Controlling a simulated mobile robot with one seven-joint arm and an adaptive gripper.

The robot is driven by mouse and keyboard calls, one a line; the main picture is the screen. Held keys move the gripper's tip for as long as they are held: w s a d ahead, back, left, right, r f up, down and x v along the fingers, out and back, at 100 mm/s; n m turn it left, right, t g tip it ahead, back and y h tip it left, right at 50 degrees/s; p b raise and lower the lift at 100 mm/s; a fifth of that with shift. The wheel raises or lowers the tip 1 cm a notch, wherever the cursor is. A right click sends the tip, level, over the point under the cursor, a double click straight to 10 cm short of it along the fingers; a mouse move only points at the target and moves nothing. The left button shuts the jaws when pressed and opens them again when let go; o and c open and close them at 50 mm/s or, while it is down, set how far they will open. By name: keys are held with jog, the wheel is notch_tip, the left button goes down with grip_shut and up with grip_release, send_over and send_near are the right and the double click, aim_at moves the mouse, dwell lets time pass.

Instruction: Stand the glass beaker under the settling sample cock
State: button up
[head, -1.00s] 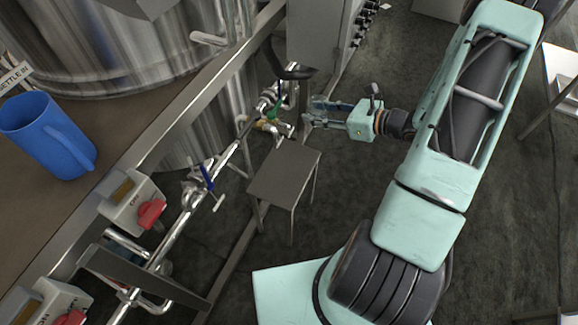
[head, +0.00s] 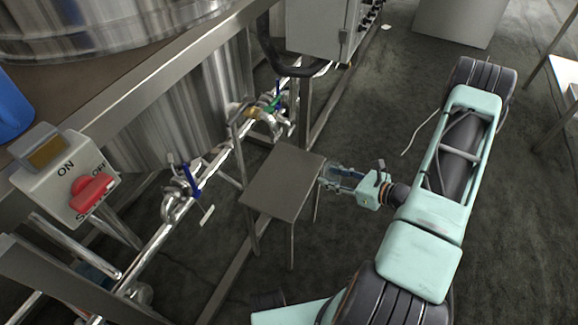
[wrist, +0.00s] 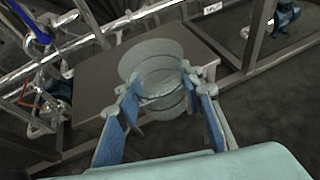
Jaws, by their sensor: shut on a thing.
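The clear glass beaker (wrist: 158,72) is between the fingers of my gripper (wrist: 157,90) in the wrist view, which is shut on it. It appears over the small grey stand (wrist: 95,98); I cannot tell whether it touches the top. In the head view my gripper (head: 332,177) is at the right edge of the stand (head: 283,182), and the beaker is too faint to make out. A brass valve with a green handle (head: 262,108) sits on the pipe behind the stand. I cannot tell which fitting is the settling sample cock.
A blue-handled valve (head: 186,178) is on the pipe left of the stand. A switch box with a red knob (head: 92,190) is at left, near the steel tank (head: 110,30). A grey cabinet (head: 322,28) stands behind.

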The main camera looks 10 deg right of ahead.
jog(key=b, duration=0.2)
send_over(289, 163)
jog(key=shift+s, duration=0.1)
notch_tip(289, 163, down, 4)
jog(key=shift+r+b, duration=0.2)
jog(key=shift+b, duration=0.65)
jog(key=shift+r, duration=0.1)
jog(key=o, duration=0.8)
jog(key=shift+f, duration=0.2)
jog(key=shift+c, duration=0.2)
jog(key=o, duration=0.5)
jog(key=shift+c, duration=0.2)
jog(key=shift+r, duration=0.1)
